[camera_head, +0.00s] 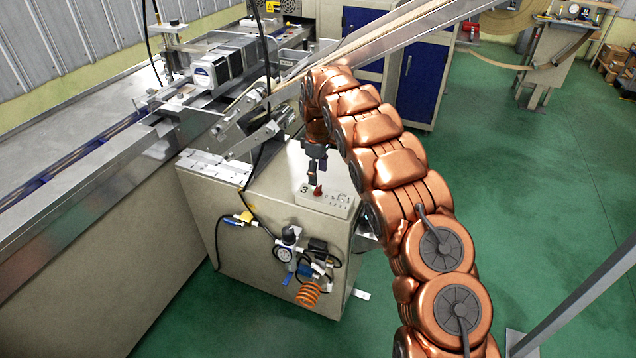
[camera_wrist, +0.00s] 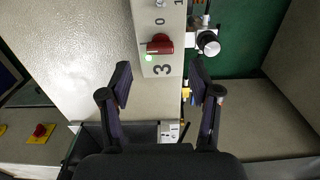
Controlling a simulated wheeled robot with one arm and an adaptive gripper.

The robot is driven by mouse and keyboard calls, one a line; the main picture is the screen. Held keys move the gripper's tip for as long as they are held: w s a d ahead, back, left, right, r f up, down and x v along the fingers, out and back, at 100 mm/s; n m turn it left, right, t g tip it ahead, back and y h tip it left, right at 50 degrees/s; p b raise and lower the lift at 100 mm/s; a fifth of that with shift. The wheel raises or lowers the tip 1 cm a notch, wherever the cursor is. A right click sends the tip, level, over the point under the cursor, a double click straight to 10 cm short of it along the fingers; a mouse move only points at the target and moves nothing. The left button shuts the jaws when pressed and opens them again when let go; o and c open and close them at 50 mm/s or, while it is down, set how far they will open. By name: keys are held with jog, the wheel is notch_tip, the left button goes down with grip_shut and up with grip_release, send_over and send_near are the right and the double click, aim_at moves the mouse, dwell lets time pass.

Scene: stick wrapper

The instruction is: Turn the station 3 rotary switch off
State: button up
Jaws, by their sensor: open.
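The station 3 rotary switch is a red knob (camera_head: 318,190) on a pale control box (camera_head: 335,205) on top of the beige cabinet. In the wrist view the red knob (camera_wrist: 160,44) lies crosswise, beside a small lit green lamp (camera_wrist: 148,58). A large "3" is printed just below it and a "0" above it. A small mark stands left of the knob. My gripper (camera_head: 316,168) hangs close above the switch, pointing down. In the wrist view my gripper (camera_wrist: 160,78) is open and empty, its two fingers apart below the knob in the picture, not touching it.
A round gauge or knob (camera_wrist: 208,43) and fittings are beside the box. A red button on a yellow plate (camera_wrist: 40,131) is at lower left. A slanted metal rail (camera_head: 390,35) crosses above my arm. Machine parts (camera_head: 215,70) stand left; green floor is free at right.

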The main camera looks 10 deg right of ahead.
aim_at(318, 187)
notch_tip(318, 187, down, 5)
jog(key=shift+f+p, duration=0.15)
jog(key=shift+p, duration=0.55)
jog(key=c, duration=1.1)
